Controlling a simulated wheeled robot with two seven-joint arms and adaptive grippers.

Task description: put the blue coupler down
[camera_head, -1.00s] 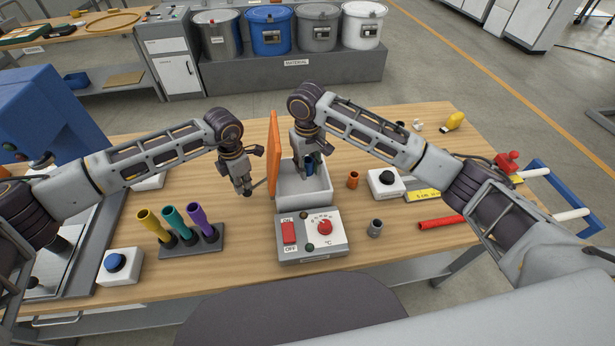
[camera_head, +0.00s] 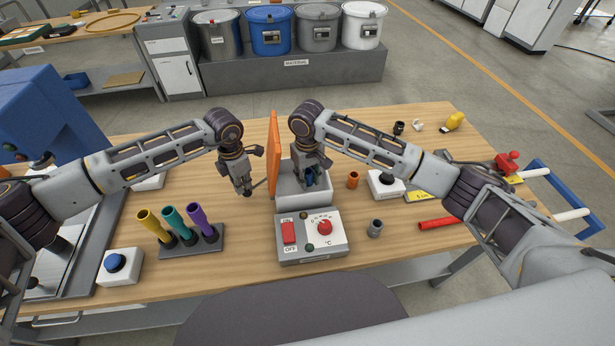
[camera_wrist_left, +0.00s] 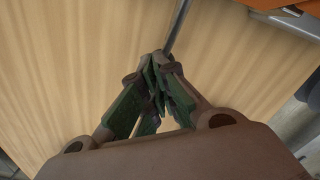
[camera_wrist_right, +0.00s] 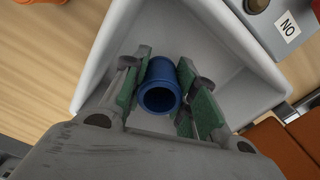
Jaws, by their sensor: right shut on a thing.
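My right gripper (camera_head: 311,179) is shut on the blue coupler (camera_wrist_right: 160,86), with one finger on each side of it. It holds the coupler inside the white open box (camera_head: 303,197), and the right wrist view shows the box floor around it. I cannot tell whether the coupler touches the floor. The orange lid (camera_head: 273,150) stands upright at the box's left side. My left gripper (camera_head: 246,190) is left of the lid. Its fingertips meet by a thin grey rod (camera_wrist_left: 180,25) that runs towards the lid; I see no clear grip on it.
A control panel (camera_head: 310,236) with a red switch and knob sits in front of the box. An orange coupler (camera_head: 353,179) and a grey coupler (camera_head: 375,228) stand to the right. A rack with yellow, teal and purple tubes (camera_head: 192,242) stands front left.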

